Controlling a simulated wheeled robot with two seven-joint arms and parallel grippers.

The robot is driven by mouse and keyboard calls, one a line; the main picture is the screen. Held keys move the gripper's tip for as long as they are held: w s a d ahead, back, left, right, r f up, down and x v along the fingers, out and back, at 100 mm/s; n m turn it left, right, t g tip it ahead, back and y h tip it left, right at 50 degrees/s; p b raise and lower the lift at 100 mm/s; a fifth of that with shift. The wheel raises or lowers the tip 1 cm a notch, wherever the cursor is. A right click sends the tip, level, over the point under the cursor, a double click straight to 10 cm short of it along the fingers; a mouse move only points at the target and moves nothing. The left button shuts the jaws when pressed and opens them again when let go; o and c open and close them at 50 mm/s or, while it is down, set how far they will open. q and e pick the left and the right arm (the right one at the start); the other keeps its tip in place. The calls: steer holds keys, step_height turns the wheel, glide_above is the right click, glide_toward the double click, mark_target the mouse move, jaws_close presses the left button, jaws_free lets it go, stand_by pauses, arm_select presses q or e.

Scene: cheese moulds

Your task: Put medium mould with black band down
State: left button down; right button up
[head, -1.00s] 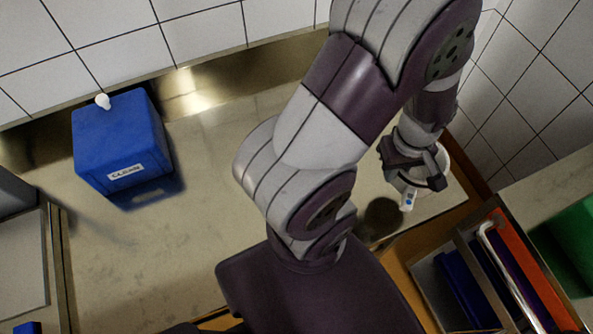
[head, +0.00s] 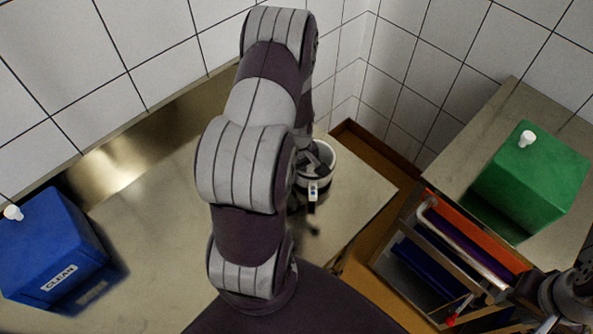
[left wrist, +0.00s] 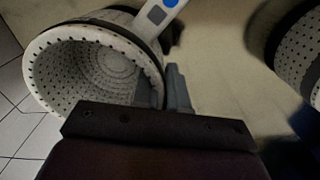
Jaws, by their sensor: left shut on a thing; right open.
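My left gripper (head: 308,160) is shut on a white mould with a black band (head: 326,172), over the right part of the steel counter. A dark shadow lies on the counter apart from the mould, so it seems held above the surface. In the left wrist view the mould (left wrist: 85,65) is tilted with its open, perforated inside showing; a pale tag with a blue dot (left wrist: 157,14) sits at its side. My forearm hides part of the mould in the head view. My right gripper (head: 540,295) is at the lower right edge, open, only partly in view.
Another perforated mould (left wrist: 305,50) shows at the right edge of the left wrist view. A blue box labelled CLEAN (head: 50,245) stands on the counter (head: 150,240) at left. A green box (head: 530,185) and a rack with coloured boards (head: 460,250) are at right. Tiled walls close the back.

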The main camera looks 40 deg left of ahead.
arm_select(q)
steer(key=shift+w+a+f, duration=0.1)
steer(key=shift+f, duration=0.2)
steer(key=shift+f, duration=0.2)
steer(key=c, duration=1.2)
jaws_free()
steer(key=shift+o, duration=0.2)
steer(key=shift+r, duration=0.1)
steer(key=r, duration=0.8)
steer(key=r+b, duration=0.1)
steer(key=r, duration=0.3)
steer(key=shift+d+r, duration=0.15)
steer(key=shift+d, duration=0.15)
steer(key=s+d+r+m, duration=0.1)
steer(key=d+r+m, duration=0.1)
steer(key=d+m, duration=0.5)
steer(key=s+d+r+m+t, duration=0.1)
steer(key=s+d+r+m, duration=0.1)
steer(key=d+m, duration=0.5)
steer(key=shift+s+d+r, duration=0.15)
steer(key=shift+s+d, duration=0.1)
steer(key=shift+d, duration=0.5)
